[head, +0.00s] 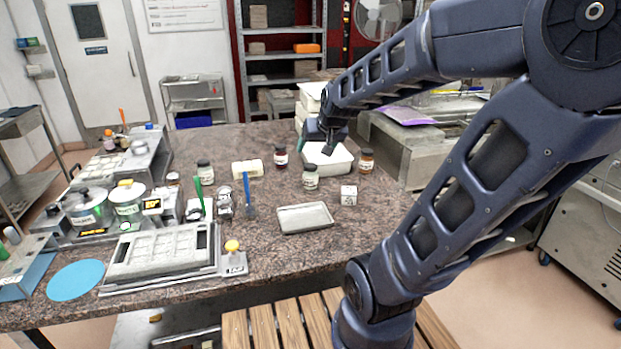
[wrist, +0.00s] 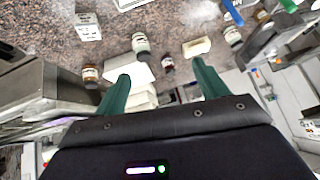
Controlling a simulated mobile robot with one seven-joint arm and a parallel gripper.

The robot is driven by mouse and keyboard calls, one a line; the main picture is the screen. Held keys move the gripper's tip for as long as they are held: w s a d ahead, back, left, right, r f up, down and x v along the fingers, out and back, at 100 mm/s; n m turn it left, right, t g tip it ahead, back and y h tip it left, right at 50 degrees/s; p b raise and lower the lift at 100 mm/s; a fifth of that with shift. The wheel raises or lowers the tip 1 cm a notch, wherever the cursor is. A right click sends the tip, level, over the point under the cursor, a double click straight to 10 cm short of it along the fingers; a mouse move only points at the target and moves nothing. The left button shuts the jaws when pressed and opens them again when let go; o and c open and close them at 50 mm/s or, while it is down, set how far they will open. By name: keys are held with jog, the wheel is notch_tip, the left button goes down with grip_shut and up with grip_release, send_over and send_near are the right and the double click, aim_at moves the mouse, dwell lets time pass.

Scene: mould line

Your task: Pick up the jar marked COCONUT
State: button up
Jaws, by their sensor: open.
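Several small labelled jars with dark lids stand on the speckled table, but their print is too small to read, so I cannot tell which is marked COCONUT. In the head view, a pale jar (head: 310,178) stands near the middle, a dark red jar (head: 281,158) behind it, an amber jar (head: 366,162) to the right and another pale jar (head: 205,173) to the left. My gripper (head: 314,142) is above the table's far side, open and empty. In the wrist view, a pale jar (wrist: 141,46) and the dark red jar (wrist: 168,65) show beyond the green fingers (wrist: 161,72).
A white tub (head: 328,160) stands behind the middle jar, below my gripper. A mould frame (head: 163,250) and large tins (head: 127,203) fill the left. The front right of the table is clear.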

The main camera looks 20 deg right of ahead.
jog(key=w+a+f+m+t, duration=0.1)
jog(key=w+f+t, duration=0.15)
jog(key=w, duration=0.75)
jog(key=m+t+h, duration=0.3)
jog(key=t+h, duration=0.1)
send_near(312, 164)
jog(key=w+a+r, duration=0.4)
jog(key=w+r, duration=0.1)
jog(key=shift+w+d+f+m+t+h, duration=0.1)
jog(key=shift+d+f+m+t+h, duration=0.35)
jog(key=shift+f+h, duration=0.8)
jog(key=shift+w+d+f+m+t+h, duration=0.15)
jog(key=shift+d+f+h, duration=0.65)
jog(key=shift+f, duration=0.85)
jog(key=shift+w+d+f+m+t+h, duration=0.1)
jog(key=shift+d+f+m+t+h, duration=0.25)
jog(key=shift+f+h, duration=0.95)
jog(key=shift+x, duration=2.1)
jog(key=shift+w+d+f, duration=0.15)
jog(key=shift+w+d, duration=0.1)
jog(key=shift+w, duration=0.05)
